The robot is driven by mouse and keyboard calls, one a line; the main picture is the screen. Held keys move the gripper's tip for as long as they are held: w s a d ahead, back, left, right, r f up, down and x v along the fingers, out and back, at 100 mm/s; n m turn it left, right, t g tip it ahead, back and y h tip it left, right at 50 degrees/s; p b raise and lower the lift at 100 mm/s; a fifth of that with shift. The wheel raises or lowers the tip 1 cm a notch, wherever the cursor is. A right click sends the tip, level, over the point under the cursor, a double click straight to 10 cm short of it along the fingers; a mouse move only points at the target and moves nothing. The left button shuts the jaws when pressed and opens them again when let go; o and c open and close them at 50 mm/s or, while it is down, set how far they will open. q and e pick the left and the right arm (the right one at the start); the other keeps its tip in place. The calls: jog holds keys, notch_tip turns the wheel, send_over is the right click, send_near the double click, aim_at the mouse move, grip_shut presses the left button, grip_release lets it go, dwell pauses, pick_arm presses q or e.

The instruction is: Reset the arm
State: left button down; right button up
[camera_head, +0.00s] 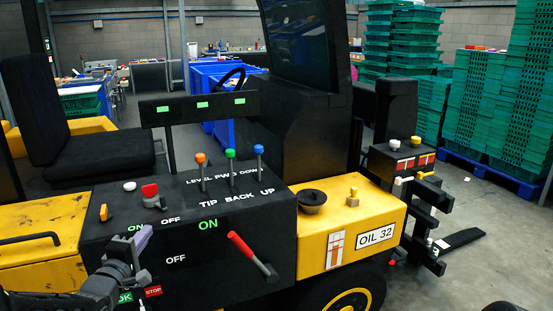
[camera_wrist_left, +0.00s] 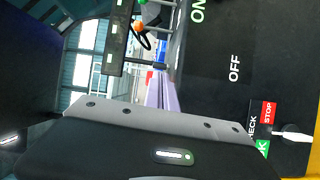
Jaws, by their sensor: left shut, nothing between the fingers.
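My left gripper (camera_head: 143,238) is at the lower left of the head view, in front of the forklift's black control panel (camera_head: 222,262). It is shut and empty, with its pale purple fingers together. The left wrist view shows the same shut fingers (camera_wrist_left: 160,92) pointing past the panel, with the OFF lettering to their right. My left gripper's fingers cover part of the panel's front below the ON and OFF marks. I do not see my right gripper.
A red lever (camera_head: 250,252) sticks out of the panel front. Levers with orange, green and blue knobs (camera_head: 230,154) stand on top. A yellow OIL 32 box (camera_head: 390,215) is on the right. Green crates (camera_head: 485,105) are stacked behind, with open floor beside them.

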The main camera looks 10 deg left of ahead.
pick_arm(q)
jog(key=s+d+f+m+g+h, duration=0.1)
jog(key=s+d+f+m+g, duration=0.25)
jog(key=f, duration=0.65)
jog(key=s+d+f+m+g, duration=0.25)
jog(key=d+f, duration=0.25)
jog(key=f, duration=0.4)
jog(key=s+d+f+m+g+h, duration=0.1)
jog(key=s+d+f+m+g, duration=0.25)
jog(key=f, duration=0.65)
jog(key=s+d+f+m+g+h, duration=0.1)
jog(key=s+d+f+m+g, duration=0.1)
jog(key=s+d+f, duration=0.2)
jog(key=s+d+f+m+g+p, duration=0.1)
jog(key=s+d+f, duration=0.4)
jog(key=s+d, duration=0.5)
jog(key=s+d+f+m+g+h, duration=0.1)
jog(key=s+d+f+m+g, duration=0.2)
jog(key=s+d, duration=0.4)
jog(key=s+f+g, duration=0.1)
jog(key=s+g, duration=0.1)
jog(key=s, duration=0.2)
jog(key=shift+s+f+h, duration=0.2)
jog(key=shift+h, duration=0.1)
